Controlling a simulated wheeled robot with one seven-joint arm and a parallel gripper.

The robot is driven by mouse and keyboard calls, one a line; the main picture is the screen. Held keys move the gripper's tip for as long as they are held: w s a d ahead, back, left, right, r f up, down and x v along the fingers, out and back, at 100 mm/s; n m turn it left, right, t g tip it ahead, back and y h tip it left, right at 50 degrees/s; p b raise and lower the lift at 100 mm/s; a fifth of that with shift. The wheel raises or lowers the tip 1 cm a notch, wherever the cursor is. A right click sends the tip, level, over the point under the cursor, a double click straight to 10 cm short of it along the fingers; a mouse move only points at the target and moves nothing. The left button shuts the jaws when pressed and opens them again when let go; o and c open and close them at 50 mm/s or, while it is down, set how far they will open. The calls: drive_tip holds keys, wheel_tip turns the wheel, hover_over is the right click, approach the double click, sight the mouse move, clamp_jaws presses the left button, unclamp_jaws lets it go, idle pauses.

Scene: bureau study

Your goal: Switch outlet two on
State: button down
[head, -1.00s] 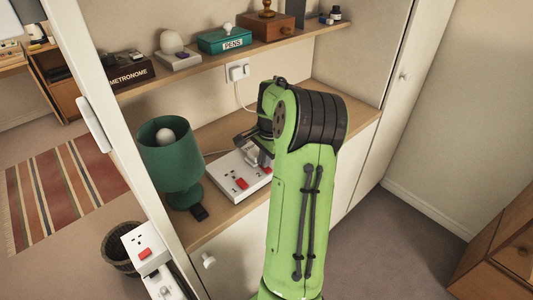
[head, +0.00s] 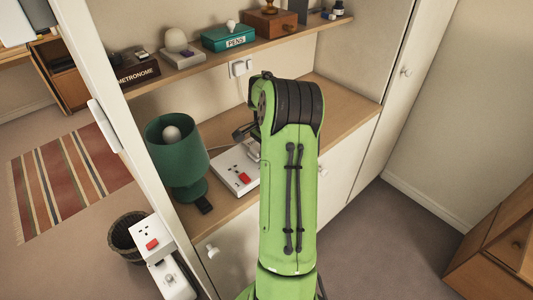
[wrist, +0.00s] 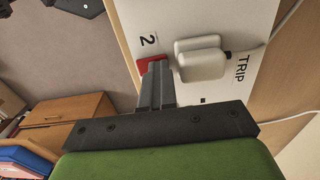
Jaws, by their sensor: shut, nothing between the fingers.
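The white outlet strip (head: 229,164) lies on the wooden desk top, partly hidden behind my arm. It shows close up in the wrist view (wrist: 240,75), marked "2" and "TRIP". A red switch (wrist: 153,62) sits beside the "2", partly covered by my fingers. A pale grey plug (wrist: 200,58) with a cord stands next to it. My gripper (wrist: 157,68) is shut and empty, its fingertips over the red switch's edge; I cannot tell whether they touch it or which way it is tipped. In the head view the fingers are hidden by my arm.
A green lamp (head: 176,150) stands left of the strip, with a small black object (head: 205,204) by its base. A shelf (head: 190,68) with boxes runs above. A wall socket (head: 241,67) holds a plug. Another white outlet unit (head: 146,232) with a red switch is at lower left.

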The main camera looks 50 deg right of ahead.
drive_tip(key=shift+s+a+f, duration=0.15)
drive_tip(key=shift+s+f, duration=0.1)
drive_tip(key=shift+s, duration=0.2)
drive_tip(key=shift+s+a+f, duration=0.1)
drive_tip(key=shift+s+f, duration=0.1)
drive_tip(key=shift+s, duration=0.2)
drive_tip(key=w+r+p, duration=0.3)
drive_tip(key=r+p, duration=0.2)
drive_tip(key=r, duration=1)
drive_tip(key=shift+d, duration=0.35)
drive_tip(key=shift+w, duration=0.1)
